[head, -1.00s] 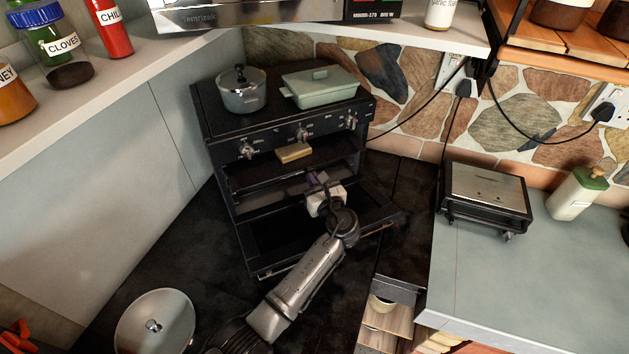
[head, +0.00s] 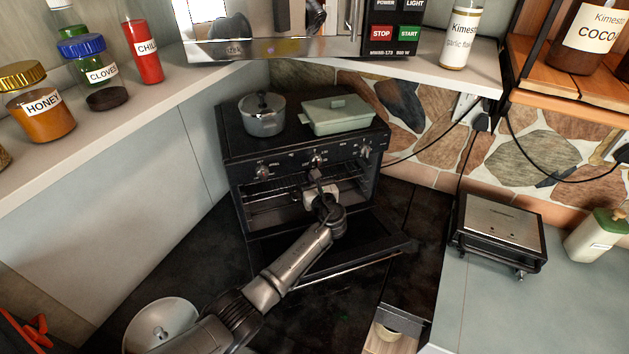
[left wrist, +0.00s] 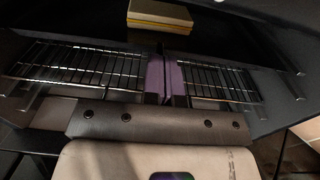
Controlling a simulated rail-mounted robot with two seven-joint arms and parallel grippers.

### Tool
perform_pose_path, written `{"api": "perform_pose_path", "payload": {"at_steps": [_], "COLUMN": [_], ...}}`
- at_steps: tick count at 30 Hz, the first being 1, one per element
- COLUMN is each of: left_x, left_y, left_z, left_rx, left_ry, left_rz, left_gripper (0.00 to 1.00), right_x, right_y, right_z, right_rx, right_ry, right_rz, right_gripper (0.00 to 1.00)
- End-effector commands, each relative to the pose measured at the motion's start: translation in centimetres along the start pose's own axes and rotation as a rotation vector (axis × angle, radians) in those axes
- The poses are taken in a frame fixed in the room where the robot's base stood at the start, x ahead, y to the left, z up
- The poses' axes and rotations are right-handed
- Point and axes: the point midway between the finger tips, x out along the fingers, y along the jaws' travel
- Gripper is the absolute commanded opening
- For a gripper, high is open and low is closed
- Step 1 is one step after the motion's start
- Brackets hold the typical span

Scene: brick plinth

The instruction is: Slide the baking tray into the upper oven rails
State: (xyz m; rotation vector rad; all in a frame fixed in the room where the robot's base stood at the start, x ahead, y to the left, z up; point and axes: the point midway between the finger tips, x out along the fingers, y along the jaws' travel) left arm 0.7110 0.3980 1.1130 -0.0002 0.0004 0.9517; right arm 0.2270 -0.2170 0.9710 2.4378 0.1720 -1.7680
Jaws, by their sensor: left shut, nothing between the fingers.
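The black oven (head: 290,150) stands in the corner, its door (head: 370,245) folded down. My left gripper (head: 316,180) is at the oven's opening, shut and empty. In the left wrist view its purple fingers (left wrist: 166,78) are together in front of a wire rack (left wrist: 80,68). Beyond and above the rack is a dark surface (left wrist: 85,18) that looks like the baking tray, with a yellow block (left wrist: 160,16) there. In the head view I cannot make out the tray; the gripper covers the middle of the opening. My right gripper is not in view.
A pot (head: 263,117) and a green lidded dish (head: 338,114) stand on the oven. A grill (head: 501,228) sits on the counter at right. A shelf with jars runs along the left.

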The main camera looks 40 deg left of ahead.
Motion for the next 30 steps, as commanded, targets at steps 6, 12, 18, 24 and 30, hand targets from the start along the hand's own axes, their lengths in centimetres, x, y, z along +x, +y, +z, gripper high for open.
{"api": "perform_pose_path", "payload": {"at_steps": [6, 12, 18, 24, 30], "left_x": [-1.2, -4.6, -8.6, -11.6, -13.1], "left_y": [-0.3, -0.7, -0.7, -0.7, -0.6], "left_z": [0.3, -0.2, -0.2, -0.2, -0.1], "left_rx": [0.001, -0.001, -0.002, -0.001, 0.001], "left_ry": [0.001, 0.002, 0.002, 0.002, 0.001], "left_rz": [-0.002, -0.004, -0.003, -0.003, -0.001], "left_gripper": [0.0, 0.0, 0.0, 0.0, 0.0], "right_x": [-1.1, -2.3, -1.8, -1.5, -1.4], "right_y": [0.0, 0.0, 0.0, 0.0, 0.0], "right_z": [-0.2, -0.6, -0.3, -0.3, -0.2], "right_rx": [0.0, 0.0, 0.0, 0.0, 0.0], "right_ry": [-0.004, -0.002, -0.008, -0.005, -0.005], "right_rz": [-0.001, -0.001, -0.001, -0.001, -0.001], "right_gripper": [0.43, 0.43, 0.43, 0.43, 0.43]}}
